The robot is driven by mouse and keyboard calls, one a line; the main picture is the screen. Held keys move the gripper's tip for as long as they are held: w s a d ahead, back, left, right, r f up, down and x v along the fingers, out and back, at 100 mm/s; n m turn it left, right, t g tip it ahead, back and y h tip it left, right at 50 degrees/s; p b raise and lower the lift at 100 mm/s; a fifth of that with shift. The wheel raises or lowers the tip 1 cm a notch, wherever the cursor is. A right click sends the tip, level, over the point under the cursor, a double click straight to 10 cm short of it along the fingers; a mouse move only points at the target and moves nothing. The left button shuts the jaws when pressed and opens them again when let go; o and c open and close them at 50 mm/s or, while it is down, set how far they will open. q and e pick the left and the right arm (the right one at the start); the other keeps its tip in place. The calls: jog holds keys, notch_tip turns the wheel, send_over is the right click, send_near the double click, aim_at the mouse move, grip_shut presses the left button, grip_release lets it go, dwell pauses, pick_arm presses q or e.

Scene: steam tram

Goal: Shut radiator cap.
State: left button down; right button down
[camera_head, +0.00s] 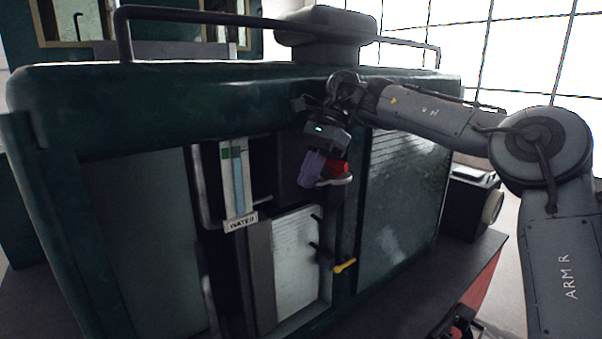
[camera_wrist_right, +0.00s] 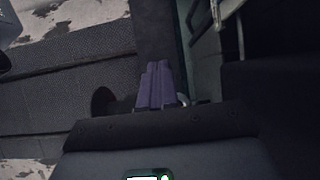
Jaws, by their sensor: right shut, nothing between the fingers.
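My right gripper (camera_head: 312,172) is in front of the tram's open middle bay, with its purple fingers pointing down. The fingers are shut and empty, and they also show together in the right wrist view (camera_wrist_right: 158,75). A small red part (camera_head: 339,166) with a pale grey rim below it (camera_head: 338,182) sits right beside the fingers. I cannot tell whether the fingers touch it, or whether it is the radiator cap. No part is clearly recognisable as the cap. My left gripper is not in view.
The green tram body (camera_head: 200,95) fills the head view. A sight gauge with a WATER label (camera_head: 241,223) stands left of the gripper. A yellow-handled lever (camera_head: 345,265) sticks out below. A rail (camera_head: 230,18) and a dark dome (camera_head: 325,22) are on top.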

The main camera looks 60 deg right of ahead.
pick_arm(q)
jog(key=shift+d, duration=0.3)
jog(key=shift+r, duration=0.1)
